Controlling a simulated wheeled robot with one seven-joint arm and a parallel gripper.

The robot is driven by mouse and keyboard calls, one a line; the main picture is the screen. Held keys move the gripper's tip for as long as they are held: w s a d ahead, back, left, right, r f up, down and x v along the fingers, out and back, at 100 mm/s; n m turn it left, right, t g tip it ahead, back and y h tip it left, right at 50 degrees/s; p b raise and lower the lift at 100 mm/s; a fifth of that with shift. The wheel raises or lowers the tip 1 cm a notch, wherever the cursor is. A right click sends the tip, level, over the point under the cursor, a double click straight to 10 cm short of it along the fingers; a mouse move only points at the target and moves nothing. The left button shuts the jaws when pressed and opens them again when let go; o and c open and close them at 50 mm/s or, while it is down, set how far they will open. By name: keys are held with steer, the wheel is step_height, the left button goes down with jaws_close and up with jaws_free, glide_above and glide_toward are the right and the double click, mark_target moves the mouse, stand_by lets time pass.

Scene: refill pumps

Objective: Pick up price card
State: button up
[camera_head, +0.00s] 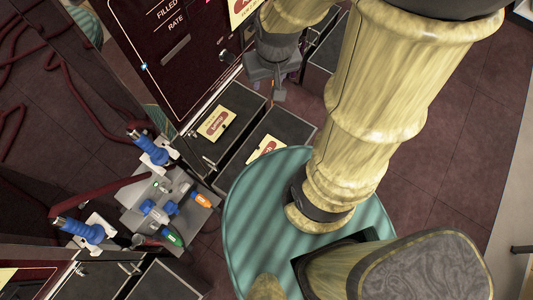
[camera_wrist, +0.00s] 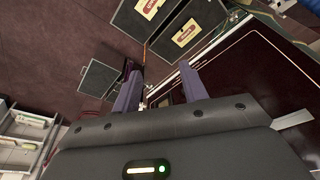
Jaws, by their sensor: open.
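Yellow cards with a red label show in the head view: one card (camera_head: 217,123) on a dark box top, another (camera_head: 264,149) on the neighbouring box, partly hidden by my body, and a third (camera_head: 241,9) at the top edge on the dark pump front. Two cards show in the wrist view, one (camera_wrist: 186,33) and one (camera_wrist: 150,8) cut by the frame edge. I cannot tell which is the price card. My gripper (camera_head: 278,88) is up and right of the box cards in the head view. Its fingers (camera_wrist: 160,88) are apart in the wrist view, with no card between them.
A dark red pump panel (camera_head: 165,50) stands beside the boxes (camera_head: 240,104). Blue-handled nozzles (camera_head: 151,147) and a grey tray (camera_head: 140,207) with coloured items are at lower left. Red hoses (camera_head: 60,70) hang farther left. Floor (camera_head: 440,130) is clear at right.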

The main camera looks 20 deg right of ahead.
steer(key=w+f+m+b, duration=0.2)
steer(key=f+m+b, duration=0.2)
steer(key=f+b, duration=0.25)
steer(key=w+f+m+b, duration=0.3)
steer(key=f+m+b, duration=0.15)
steer(key=f, duration=0.35)
steer(key=m+g+b, duration=0.3)
steer(key=m+b, duration=2)
steer(key=b, duration=0.3)
glide_above(259, 148)
step_height(259, 148, down, 41)
steer(key=shift+a+f, duration=0.1)
step_height(259, 148, down, 12)
steer(key=b, duration=0.6)
steer(key=shift+f, duration=0.1)
